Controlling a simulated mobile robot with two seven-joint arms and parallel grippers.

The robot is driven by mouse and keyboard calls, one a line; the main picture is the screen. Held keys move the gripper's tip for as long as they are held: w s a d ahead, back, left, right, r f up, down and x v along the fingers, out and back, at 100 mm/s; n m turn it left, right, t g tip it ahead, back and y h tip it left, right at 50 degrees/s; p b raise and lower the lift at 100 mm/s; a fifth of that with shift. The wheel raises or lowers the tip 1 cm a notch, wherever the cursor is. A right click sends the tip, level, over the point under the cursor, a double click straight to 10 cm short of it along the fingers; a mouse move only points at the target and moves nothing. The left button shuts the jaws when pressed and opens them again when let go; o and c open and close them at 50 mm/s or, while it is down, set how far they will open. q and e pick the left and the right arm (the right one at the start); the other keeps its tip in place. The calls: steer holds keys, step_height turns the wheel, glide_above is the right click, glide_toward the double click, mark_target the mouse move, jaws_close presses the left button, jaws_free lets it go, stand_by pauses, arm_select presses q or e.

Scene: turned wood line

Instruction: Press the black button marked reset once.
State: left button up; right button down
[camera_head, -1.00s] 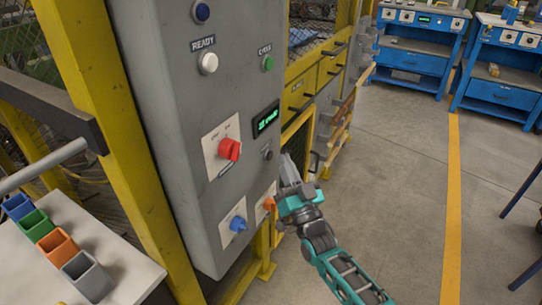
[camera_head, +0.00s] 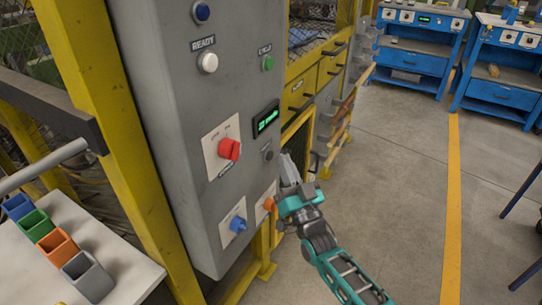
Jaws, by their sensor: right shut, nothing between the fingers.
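A grey control panel (camera_head: 165,120) stands upright in the middle left. A small dark button (camera_head: 268,155) sits on its right part, below the green display (camera_head: 266,120); I cannot read a label at it. My right gripper (camera_head: 284,158) is shut and empty. Its tip is just right of and slightly below the dark button, with a small gap showing in the picture. My left gripper is not in view.
The panel also bears a red knob (camera_head: 229,149), a blue knob (camera_head: 237,224), an orange knob (camera_head: 269,204), a white button (camera_head: 207,62), a green button (camera_head: 267,62) and a blue button (camera_head: 201,12). A table (camera_head: 128,262) with coloured bins stands at lower left. Open floor lies right.

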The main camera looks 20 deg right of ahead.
steer(key=shift+w+a, duration=0.1)
stand_by(0.4)
steer(key=shift+w+a, duration=0.2)
steer(key=shift+w, duration=0.05)
steer(key=shift+w+a+b, duration=0.2)
steer(key=shift+w+b, duration=0.1)
stand_by(0.6)
steer(key=shift+s+d, duration=0.1)
steer(key=shift+s, duration=0.05)
steer(key=shift+s+d+p, duration=0.4)
steer(key=shift+s, duration=0.1)
stand_by(0.4)
